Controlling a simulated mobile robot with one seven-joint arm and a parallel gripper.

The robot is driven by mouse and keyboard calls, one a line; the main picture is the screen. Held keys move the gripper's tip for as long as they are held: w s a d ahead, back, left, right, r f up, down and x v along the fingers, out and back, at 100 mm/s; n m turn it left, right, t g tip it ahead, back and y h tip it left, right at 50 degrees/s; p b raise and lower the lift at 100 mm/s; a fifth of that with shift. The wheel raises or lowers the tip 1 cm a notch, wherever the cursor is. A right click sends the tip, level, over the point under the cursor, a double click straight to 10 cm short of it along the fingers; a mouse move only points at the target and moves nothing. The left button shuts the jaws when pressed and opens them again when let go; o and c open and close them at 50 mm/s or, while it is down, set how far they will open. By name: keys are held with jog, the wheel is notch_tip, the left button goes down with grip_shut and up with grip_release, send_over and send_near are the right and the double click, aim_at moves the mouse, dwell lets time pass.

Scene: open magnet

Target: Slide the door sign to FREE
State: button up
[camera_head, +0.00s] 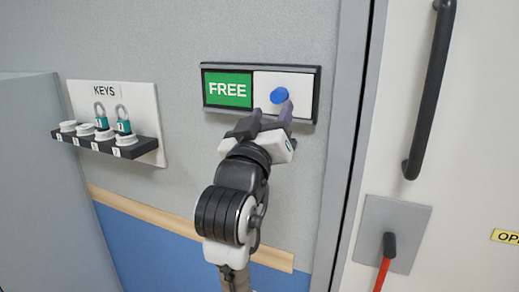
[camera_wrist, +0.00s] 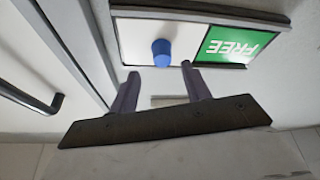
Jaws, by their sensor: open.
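The door sign (camera_head: 208,104) is a dark-framed panel on the grey wall. Its left half shows a green FREE field (camera_head: 229,89). A white sliding plate (camera_head: 304,84) with a blue knob (camera_head: 279,95) covers its right half. In the wrist view the sign appears upside down, with the FREE field (camera_wrist: 238,45) at right and the blue knob (camera_wrist: 161,52) on the white plate (camera_wrist: 136,38). My gripper (camera_head: 271,109) is open and empty just below the knob. Its two fingers (camera_wrist: 160,75) point toward the knob, which appears beyond their tips; contact is not visible.
A KEYS board (camera_head: 147,98) with a dark shelf, white knobs and teal padlocks is on the wall at left. A door frame (camera_head: 346,130) and white door with a black handle (camera_head: 429,95) stand at right. A red-handled lever (camera_head: 385,262) is lower right.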

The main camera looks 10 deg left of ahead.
jog(key=b+v, duration=0.4)
jog(key=v, duration=0.4)
jog(key=shift+s, duration=0.15)
